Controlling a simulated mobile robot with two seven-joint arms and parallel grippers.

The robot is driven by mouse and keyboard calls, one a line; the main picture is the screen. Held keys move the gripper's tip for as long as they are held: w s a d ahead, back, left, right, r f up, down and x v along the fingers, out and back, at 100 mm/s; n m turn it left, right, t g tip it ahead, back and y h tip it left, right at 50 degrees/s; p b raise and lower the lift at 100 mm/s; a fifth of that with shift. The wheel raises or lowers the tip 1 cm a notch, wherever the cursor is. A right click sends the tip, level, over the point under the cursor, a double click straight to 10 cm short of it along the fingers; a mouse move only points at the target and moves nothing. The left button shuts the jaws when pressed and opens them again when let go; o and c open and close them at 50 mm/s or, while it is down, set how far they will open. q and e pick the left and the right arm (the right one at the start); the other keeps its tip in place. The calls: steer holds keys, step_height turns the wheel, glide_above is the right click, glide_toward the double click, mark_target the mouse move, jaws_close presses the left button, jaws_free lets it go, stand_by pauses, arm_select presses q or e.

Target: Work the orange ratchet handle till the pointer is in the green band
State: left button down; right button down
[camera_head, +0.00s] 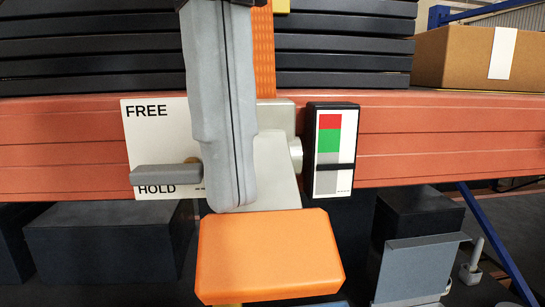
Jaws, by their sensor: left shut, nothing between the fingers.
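The orange ratchet handle (268,258) shows at the bottom middle as a wide block at the end of a pale grey arm (274,170). My left gripper (236,203) comes down from the top with its long grey fingers shut together and empty. Its tips are just above the orange block in the picture; I cannot tell whether they touch. The gauge (354,150) right of the ratchet has a red band over a green band (329,141). Its black pointer (335,167) lies below the green, over a pale part. My right gripper is not in view.
A grey lever (166,175) points left, just above the word HOLD on the FREE/HOLD plate (157,130). An orange strap (264,55) runs up behind my fingers. A red-orange beam (440,140) crosses behind. A cardboard box (465,57) is at upper right.

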mark_target(250, 235)
arm_select(q)
steer(key=shift+w, duration=0.1)
step_height(250, 235, up, 7)
steer(key=shift+w+a+f+p, duration=0.15)
steer(key=shift+p, duration=0.8)
steer(key=shift+r, duration=0.35)
stand_by(0.4)
steer(key=s+r, duration=0.1)
steer(key=s+d+r, duration=0.1)
steer(key=shift+d+r, duration=0.3)
